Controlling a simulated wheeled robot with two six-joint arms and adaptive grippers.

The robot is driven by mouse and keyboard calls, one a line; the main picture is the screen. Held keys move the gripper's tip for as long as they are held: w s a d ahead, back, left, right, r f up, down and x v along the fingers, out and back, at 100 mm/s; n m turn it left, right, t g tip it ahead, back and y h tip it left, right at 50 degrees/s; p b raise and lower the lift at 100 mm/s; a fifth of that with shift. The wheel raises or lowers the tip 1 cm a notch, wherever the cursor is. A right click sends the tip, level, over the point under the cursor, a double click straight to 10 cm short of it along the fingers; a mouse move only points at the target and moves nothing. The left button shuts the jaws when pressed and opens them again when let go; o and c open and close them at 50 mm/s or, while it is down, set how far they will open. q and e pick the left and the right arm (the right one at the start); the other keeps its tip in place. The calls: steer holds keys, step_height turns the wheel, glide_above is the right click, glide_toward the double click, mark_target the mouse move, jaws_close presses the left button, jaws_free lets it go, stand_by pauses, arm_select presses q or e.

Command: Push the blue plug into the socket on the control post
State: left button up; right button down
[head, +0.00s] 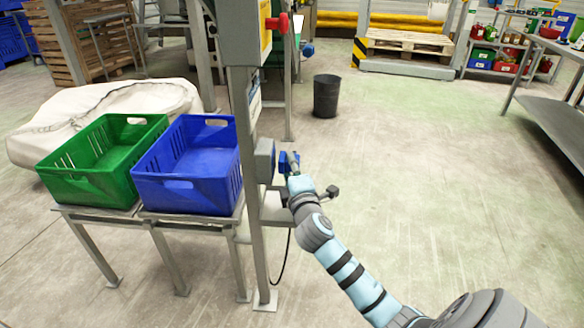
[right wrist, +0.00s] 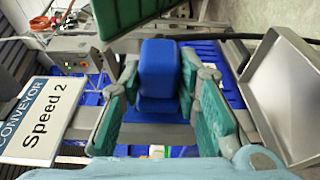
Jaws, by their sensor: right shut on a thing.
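The control post (head: 251,190) stands upright at the picture's middle in the head view. A grey box (head: 264,160) on its right side looks like the socket housing; its opening is hidden. The blue plug (head: 284,162) is just right of this box, in my right gripper (head: 291,168). In the right wrist view the blue plug (right wrist: 159,68) sits between the green finger pads of my right gripper (right wrist: 160,88), which is shut on it. I cannot tell whether the plug touches the socket. My left gripper is not in view.
A blue crate (head: 187,197) and a green crate (head: 88,192) stand on a metal stand left of the post. A dark cable (head: 284,258) hangs by the post. A "Speed 2" sign (right wrist: 47,120) shows in the wrist view.

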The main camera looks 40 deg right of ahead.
steer(key=shift+p, duration=0.3)
steer(key=shift+w+a, duration=0.45)
stand_by(0.8)
steer(key=c, duration=1.1)
jaws_free()
steer(key=shift+s, duration=0.1)
steer(key=v, duration=1.2)
steer(key=shift+f, duration=0.1)
